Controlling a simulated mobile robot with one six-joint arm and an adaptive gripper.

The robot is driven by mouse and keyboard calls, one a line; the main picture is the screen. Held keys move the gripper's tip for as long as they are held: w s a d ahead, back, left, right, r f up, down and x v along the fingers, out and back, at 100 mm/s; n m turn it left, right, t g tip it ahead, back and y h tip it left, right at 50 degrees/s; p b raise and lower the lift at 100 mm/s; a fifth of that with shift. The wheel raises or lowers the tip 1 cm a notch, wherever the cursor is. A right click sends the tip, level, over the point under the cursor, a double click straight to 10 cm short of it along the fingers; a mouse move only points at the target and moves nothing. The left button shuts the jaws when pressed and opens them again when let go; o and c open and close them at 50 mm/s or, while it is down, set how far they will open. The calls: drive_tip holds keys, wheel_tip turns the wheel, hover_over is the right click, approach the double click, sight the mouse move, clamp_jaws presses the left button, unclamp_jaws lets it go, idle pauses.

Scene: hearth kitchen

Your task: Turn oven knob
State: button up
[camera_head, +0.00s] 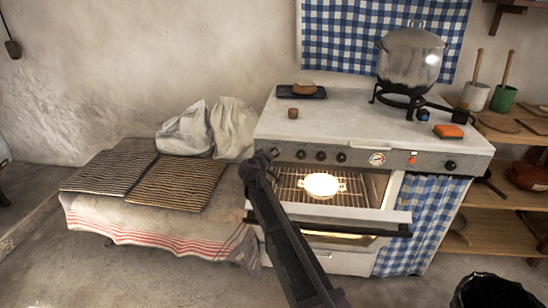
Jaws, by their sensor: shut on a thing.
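The white oven (268,128) stands against the wall with a grey control panel (361,158) along its front. Black knobs (320,155) sit in a row on the panel's left half, and another knob (450,165) is at its right end. My gripper (272,153) is at the panel's left end, shut on a knob there. The gripper hides most of that knob, so its turn angle cannot be read. My dark arm reaches up from the bottom and covers the oven's left front edge.
The oven interior is lit, with a white dish (321,185) on a rack. A dark handle bar (345,230) crosses below. A large pot (411,57) stands on a burner above. A cloth-covered bench (160,233) is at left, shelves (492,195) at right.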

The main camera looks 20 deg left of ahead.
idle(0.3)
drive_tip(key=o, duration=1.1)
drive_tip(key=shift+w, duration=0.1)
drive_tip(key=shift+o, duration=0.2)
